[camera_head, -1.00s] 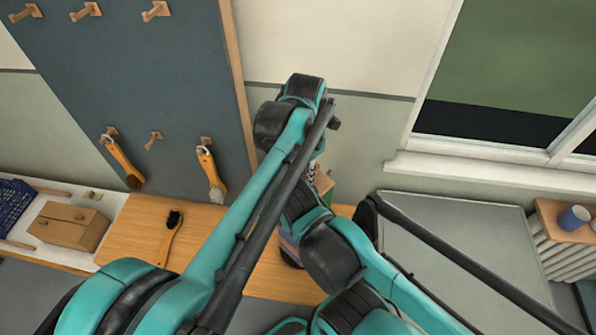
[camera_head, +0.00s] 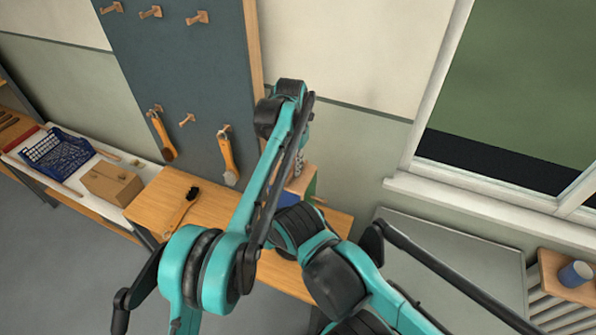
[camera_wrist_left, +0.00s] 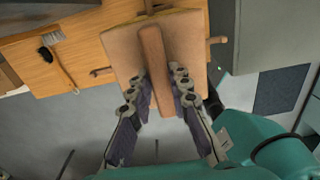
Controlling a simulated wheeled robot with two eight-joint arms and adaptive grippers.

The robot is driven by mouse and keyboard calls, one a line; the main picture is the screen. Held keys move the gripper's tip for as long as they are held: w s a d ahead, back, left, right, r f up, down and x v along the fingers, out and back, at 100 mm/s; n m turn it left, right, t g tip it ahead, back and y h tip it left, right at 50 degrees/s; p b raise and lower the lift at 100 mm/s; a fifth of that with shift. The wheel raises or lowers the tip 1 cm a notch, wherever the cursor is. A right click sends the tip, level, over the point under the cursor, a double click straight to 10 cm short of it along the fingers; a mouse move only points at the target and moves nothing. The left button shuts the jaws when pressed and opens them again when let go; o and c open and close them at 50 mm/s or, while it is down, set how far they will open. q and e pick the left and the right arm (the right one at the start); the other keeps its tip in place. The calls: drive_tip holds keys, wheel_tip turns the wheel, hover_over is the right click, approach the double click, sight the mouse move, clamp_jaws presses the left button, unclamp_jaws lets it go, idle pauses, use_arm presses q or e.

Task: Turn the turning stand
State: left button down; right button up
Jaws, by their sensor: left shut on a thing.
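The turning stand (camera_wrist_left: 192,30) shows in the left wrist view as a wooden block with a raised wooden bar (camera_wrist_left: 155,62) across its face and pegs at its sides. My left gripper (camera_wrist_left: 163,88) is shut on this bar, one finger on each side of it. In the head view the stand (camera_head: 300,186) stands at the right part of the wooden table. It shows blue, green and reddish faces there, and my arm hides much of it. My right gripper is not seen.
A brush (camera_head: 181,210) lies on the wooden table (camera_head: 222,207); others hang on the grey peg board (camera_head: 190,70). A cardboard box (camera_head: 110,184) and blue basket (camera_head: 58,155) stand on the white table at left. A grey panel (camera_head: 455,262) and blue mug (camera_head: 575,273) are at right.

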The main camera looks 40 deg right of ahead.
use_arm(q)
drive_tip(key=shift+r, duration=0.1)
idle(0.3)
drive_tip(key=c, duration=1.4)
unclamp_jaws()
drive_tip(key=shift+d, duration=0.1)
drive_tip(key=shift+r, duration=3.65)
